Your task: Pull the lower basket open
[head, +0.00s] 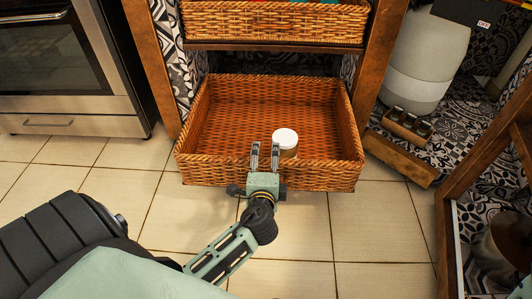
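The lower basket (340,172) is brown wicker and sits low in the wooden shelving. It stands out forward of the shelf, with most of its inside showing. A jar with a white lid (286,139) stands inside it near the front. My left gripper (265,152) is at the middle of the basket's front wall, its two fingers apart with a gap between them. The fingertips reach over the front rim, left of the jar. I cannot tell whether the fingers touch the wicker. My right gripper is not in view.
An upper wicker basket (275,22) sits above. An oven (70,70) stands at the left. A grey-white container (425,62) and a small wooden crate of jars (407,124) are at the right. A wooden frame (480,165) stands at the right front. The tiled floor in front is clear.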

